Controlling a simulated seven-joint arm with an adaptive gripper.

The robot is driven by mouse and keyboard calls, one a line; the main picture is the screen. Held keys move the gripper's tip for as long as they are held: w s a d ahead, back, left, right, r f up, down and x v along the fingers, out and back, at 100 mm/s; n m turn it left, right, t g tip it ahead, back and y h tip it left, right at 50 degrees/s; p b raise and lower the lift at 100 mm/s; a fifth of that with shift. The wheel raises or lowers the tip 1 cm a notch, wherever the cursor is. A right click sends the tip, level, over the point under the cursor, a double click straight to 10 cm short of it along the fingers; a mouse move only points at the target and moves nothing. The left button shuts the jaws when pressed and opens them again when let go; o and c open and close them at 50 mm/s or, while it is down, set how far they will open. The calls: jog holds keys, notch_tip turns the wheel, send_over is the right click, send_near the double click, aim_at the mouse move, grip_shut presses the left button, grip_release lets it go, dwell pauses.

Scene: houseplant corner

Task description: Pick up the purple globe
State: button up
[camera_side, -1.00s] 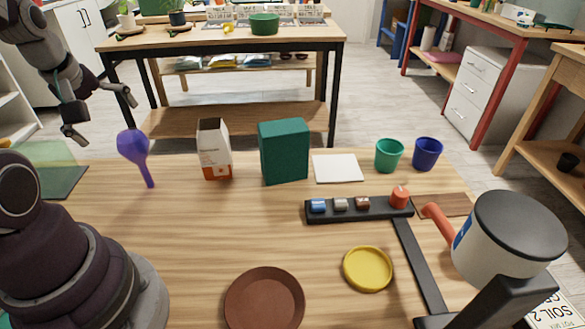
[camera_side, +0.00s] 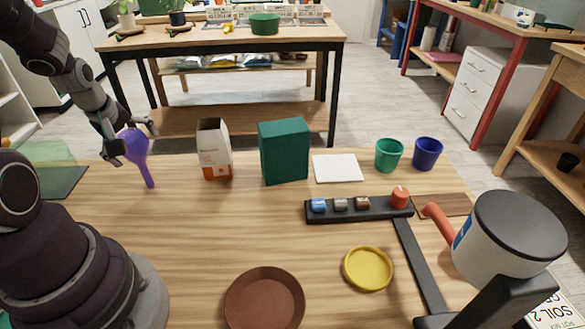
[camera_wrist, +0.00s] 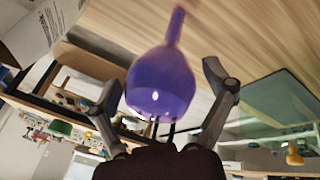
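The purple globe (camera_side: 137,150) stands upright on the wooden table at the left in the side view, its round bulb on top and its narrow neck down. In the wrist view the purple globe (camera_wrist: 162,82) lies between my fingers, bulb toward the palm. My gripper (camera_side: 133,143) is at the bulb's height, with one finger on each side of it. In the wrist view my gripper (camera_wrist: 168,82) is open, with a gap visible between each finger and the bulb.
A white and orange carton (camera_side: 214,150) and a green box (camera_side: 284,152) stand to the right of the globe. The table in front of the globe is clear.

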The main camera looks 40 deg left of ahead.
jog(key=c, duration=1)
jog(key=shift+r, duration=0.1)
